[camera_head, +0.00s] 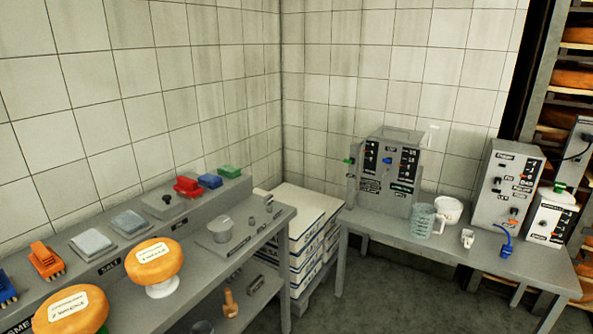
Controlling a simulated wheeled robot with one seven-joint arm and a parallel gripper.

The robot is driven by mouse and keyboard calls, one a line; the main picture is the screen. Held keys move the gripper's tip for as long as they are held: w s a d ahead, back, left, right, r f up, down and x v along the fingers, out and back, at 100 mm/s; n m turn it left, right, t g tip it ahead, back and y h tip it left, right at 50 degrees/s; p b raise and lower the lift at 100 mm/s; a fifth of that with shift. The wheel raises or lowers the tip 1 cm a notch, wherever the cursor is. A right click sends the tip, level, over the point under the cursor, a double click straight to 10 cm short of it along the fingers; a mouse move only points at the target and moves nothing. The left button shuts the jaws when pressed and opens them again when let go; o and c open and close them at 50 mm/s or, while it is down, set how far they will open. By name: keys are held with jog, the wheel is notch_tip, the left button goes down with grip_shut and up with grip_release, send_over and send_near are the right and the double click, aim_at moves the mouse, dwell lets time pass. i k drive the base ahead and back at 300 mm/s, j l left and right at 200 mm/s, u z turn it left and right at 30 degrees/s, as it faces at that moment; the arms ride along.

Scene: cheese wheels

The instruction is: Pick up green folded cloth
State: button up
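A small green block-like item (230,171), which may be the green folded cloth, lies at the right end of the raised back ledge of the left bench (250,240). Its folds are too small to tell. A blue item (209,181) of similar shape lies just left of it, and a red item (187,186) lies left of the blue one. My gripper is not in view.
Two orange cheese wheels (154,260) sit at the front of the left bench. Stacked crates (300,235) stand in the corner. A right table (420,240) holds grey machines (385,172), a clear jug (423,221) and a white bowl (448,209).

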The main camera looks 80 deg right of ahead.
aim_at(230, 172)
jog(key=z, duration=2.1)
jog(key=i+l+u, duration=0.4)
jog(key=i+u, duration=0.15)
jog(key=i+l+u, duration=0.45)
jog(key=l+u, duration=0.15)
jog(key=i+l+u, duration=0.15)
jog(key=l+u, duration=0.15)
jog(key=l, duration=0.15)
jog(key=i+l+u, duration=0.25)
jog(key=l, duration=0.15)
jog(key=l+u, duration=0.3)
jog(key=k+l, duration=0.05)
jog(key=l, duration=0.05)
